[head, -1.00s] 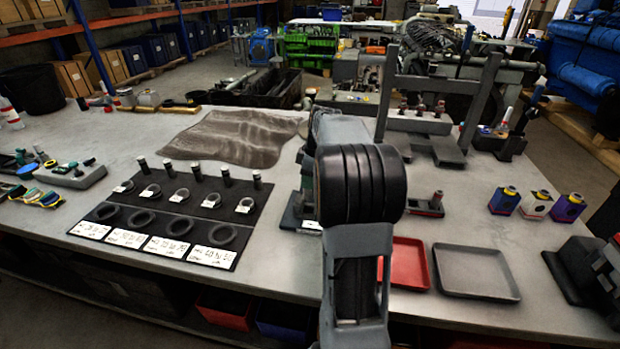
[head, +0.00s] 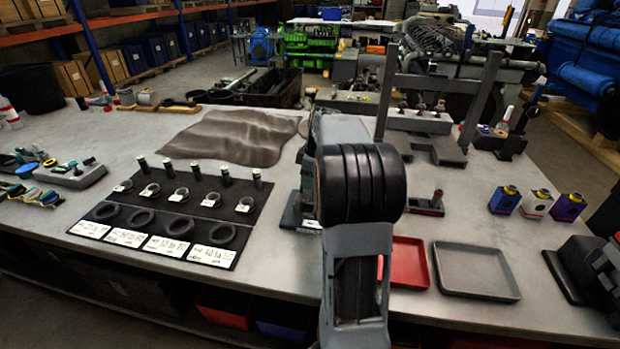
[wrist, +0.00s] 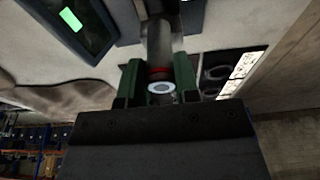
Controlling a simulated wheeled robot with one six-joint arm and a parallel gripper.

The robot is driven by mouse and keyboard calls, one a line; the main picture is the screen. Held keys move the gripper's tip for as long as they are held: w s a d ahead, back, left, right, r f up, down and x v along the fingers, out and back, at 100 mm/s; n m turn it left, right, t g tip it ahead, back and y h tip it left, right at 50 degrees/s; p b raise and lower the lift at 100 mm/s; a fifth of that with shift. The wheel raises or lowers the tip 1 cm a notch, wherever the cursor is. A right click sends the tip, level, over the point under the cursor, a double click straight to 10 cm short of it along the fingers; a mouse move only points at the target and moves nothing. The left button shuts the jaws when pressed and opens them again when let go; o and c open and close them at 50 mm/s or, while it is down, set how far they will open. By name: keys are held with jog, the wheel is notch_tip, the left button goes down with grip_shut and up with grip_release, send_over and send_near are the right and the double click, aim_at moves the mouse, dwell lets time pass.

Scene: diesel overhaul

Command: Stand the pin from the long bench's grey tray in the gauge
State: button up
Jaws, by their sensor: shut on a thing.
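My gripper shows in the wrist view (wrist: 157,76), its green fingers closed on either side of a pin (wrist: 160,48). The pin is a dark grey cylinder with a red band and a pale ring-shaped end towards the camera. Its far end reaches a grey part at the top edge; I cannot tell whether they touch. A dark unit with a lit green display (wrist: 71,19), seemingly the gauge, is at the upper left. In the head view a device on a dark base (head: 297,215), probably this gauge, is mostly behind my arm, which also hides the gripper. The grey tray (head: 477,295) looks empty.
A red tray (head: 413,277) is left of the grey one. A black mat (head: 243,218) holds several rings and short pins. A grey press-like frame (head: 443,88) stands behind. Three small boxed bottles (head: 535,204) stand at the right. The bench front is clear.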

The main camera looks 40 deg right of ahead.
aim_at(310, 198)
jog(key=shift+f+b, duration=0.35)
jog(key=shift+f, duration=0.3)
jog(key=shift+f, duration=0.3)
jog(key=shift+f+b, duration=0.35)
jog(key=shift+b, duration=0.15)
dwell(0.5)
jog(key=shift+f, duration=0.3)
jog(key=shift+f+b, duration=0.35)
jog(key=shift+b, duration=0.1)
jog(key=shift+f, duration=0.25)
jog(key=shift+f+b, duration=0.45)
jog(key=shift+b, duration=0.05)
dwell(0.6)
jog(key=o, duration=1)
